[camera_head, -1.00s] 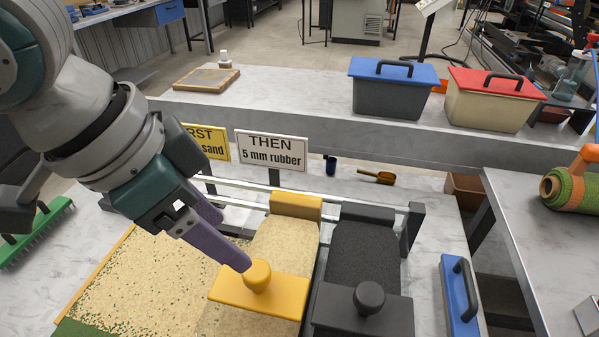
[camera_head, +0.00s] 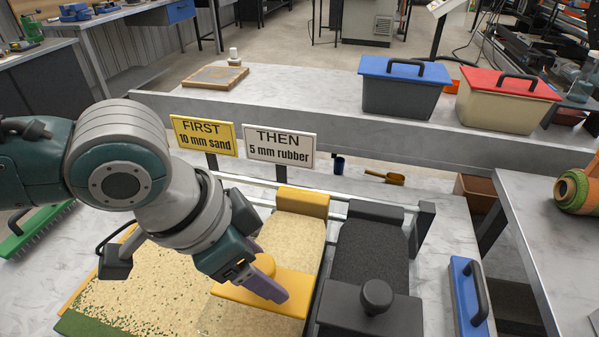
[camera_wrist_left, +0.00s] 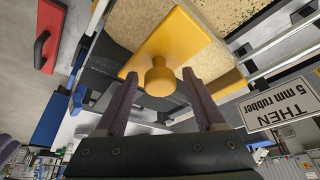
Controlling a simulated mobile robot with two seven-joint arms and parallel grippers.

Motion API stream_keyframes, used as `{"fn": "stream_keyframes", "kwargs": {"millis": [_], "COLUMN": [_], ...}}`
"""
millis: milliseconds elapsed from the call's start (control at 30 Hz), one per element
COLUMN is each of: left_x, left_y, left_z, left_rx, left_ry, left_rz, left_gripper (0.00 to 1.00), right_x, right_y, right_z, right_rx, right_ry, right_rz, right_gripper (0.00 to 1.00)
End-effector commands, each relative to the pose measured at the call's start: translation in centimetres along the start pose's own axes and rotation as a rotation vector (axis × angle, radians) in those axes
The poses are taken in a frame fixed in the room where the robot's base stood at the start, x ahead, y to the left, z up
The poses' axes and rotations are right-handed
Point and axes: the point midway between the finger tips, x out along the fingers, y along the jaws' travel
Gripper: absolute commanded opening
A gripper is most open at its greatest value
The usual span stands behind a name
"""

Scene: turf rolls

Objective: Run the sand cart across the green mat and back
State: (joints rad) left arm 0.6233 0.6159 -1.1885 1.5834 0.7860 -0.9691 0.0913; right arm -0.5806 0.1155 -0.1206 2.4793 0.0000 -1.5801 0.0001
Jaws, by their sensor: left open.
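The yellow sand cart (camera_head: 303,202) holds pale sand and has a front plate with a round knob. Its knob (camera_wrist_left: 160,78) also shows in the left wrist view. The green mat (camera_head: 78,325) shows as a green strip at lower left; the rest is strewn with sand and green flecks. My left gripper (camera_head: 268,272) is open at the knob, with one purple finger in front of it. In the left wrist view the two fingers stand on either side of the knob, apparently without gripping it.
A black rubber cart (camera_head: 370,250) stands close to the right of the sand cart. Signs reading "FIRST 10 mm sand" (camera_head: 204,136) and "THEN 5 mm rubber" (camera_head: 279,147) stand behind.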

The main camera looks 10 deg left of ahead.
Motion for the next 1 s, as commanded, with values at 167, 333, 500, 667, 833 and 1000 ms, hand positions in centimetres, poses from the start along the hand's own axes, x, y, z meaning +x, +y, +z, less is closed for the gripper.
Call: {"fn": "stream_keyframes", "kwargs": {"millis": [167, 333, 500, 667, 833, 1000], "left_x": [-0.04, -0.05, -0.05, -0.05, -0.06, -0.06], "left_y": [-0.01, -0.01, -0.01, 0.00, 0.00, 0.01], "left_z": [-0.01, 0.00, 0.00, 0.00, 0.00, -0.01], "left_rx": [0.000, -0.001, -0.001, -0.001, -0.001, -0.001], "left_ry": [0.000, 0.000, 0.000, 0.000, 0.000, 0.000], "left_rz": [0.000, 0.000, 0.000, 0.000, 0.000, 0.000], "left_gripper": [0.60, 0.41, 0.21, 0.04, 0.00, 0.00], "right_x": [0.00, 0.00, 0.00, -0.01, -0.01, -0.02], "right_y": [0.05, 0.17, 0.22, 0.22, 0.22, 0.20], "right_z": [0.02, 0.05, 0.06, 0.05, 0.04, 0.03], "right_rx": [-0.002, -0.005, -0.007, -0.007, -0.007, -0.006], "right_ry": [-0.001, -0.001, -0.001, -0.001, -0.001, -0.001], "right_rz": [0.002, 0.005, 0.006, 0.006, 0.006, 0.006], "right_gripper": [0.50, 0.50, 0.50, 0.50, 0.50, 0.50]}}
